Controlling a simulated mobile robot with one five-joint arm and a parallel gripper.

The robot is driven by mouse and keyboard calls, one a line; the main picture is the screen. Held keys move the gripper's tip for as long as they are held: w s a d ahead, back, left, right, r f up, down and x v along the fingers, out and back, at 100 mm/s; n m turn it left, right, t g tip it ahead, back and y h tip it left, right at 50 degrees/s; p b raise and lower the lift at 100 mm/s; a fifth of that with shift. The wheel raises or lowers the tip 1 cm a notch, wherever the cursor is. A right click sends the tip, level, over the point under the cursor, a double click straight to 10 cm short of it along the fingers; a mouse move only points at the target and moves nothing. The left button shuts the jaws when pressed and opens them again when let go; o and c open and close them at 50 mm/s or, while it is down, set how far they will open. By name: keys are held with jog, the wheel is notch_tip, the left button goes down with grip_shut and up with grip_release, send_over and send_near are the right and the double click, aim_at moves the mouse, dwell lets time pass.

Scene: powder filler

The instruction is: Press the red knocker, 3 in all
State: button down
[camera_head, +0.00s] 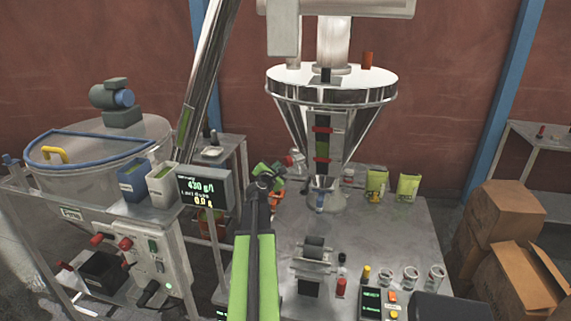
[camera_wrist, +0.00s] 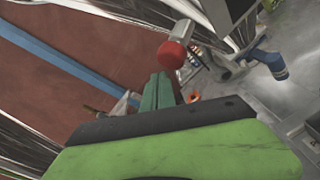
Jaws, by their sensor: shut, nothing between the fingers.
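The red knocker (camera_wrist: 171,54) shows in the wrist view as a round red knob on a grey cylindrical body beside the shiny hopper. In the head view the knocker (camera_head: 289,160) is small, at the left of the hopper's lower cone. My gripper (camera_wrist: 160,82) is shut and empty, its green fingers pointing towards the knob. The fingertips look just short of the knob and slightly below it in the wrist view; I cannot tell whether they touch. In the head view my gripper (camera_head: 268,172) is just left of the knocker, partly hidden by my arm.
The steel hopper (camera_head: 333,85) stands over the metal table (camera_head: 385,235). A display (camera_head: 205,189) reading 430 g/l and 0.0 g stands left of my arm. Jars, green pouches (camera_head: 408,187) and a control box (camera_head: 371,303) are on the table. Cardboard boxes (camera_head: 505,215) are at the right.

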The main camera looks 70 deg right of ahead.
jog(key=w+a, duration=0.3)
jog(key=shift+w+a, duration=0.1)
jog(key=shift+a, duration=0.2)
dwell(2.5)
